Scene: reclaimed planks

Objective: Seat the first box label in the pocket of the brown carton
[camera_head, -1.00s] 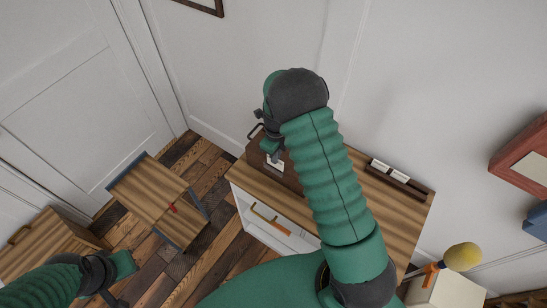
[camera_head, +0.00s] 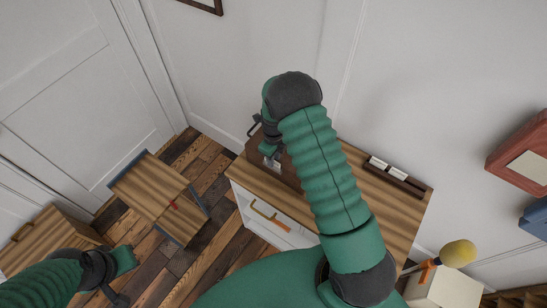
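The brown carton (camera_head: 288,176) stands on the wooden top of a white cabinet, partly hidden behind my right arm. A small pale label (camera_head: 271,163) shows at the carton's front face, right at my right gripper (camera_head: 270,157). The gripper's fingers are small and partly covered, so I cannot tell whether they hold the label or whether it sits in the pocket. Two more white labels (camera_head: 387,168) stand in a dark holder (camera_head: 394,180) on the right of the cabinet top. My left gripper (camera_head: 118,279) is low at the left, away from the cabinet; its fingers are unclear.
The white cabinet (camera_head: 244,205) has an orange-brown handle (camera_head: 270,214) on its front. A small wooden table (camera_head: 150,190) with a red item (camera_head: 174,204) stands left of it. A wooden cabinet (camera_head: 45,240) is at far left. A yellow-headed tool (camera_head: 457,253) is at lower right.

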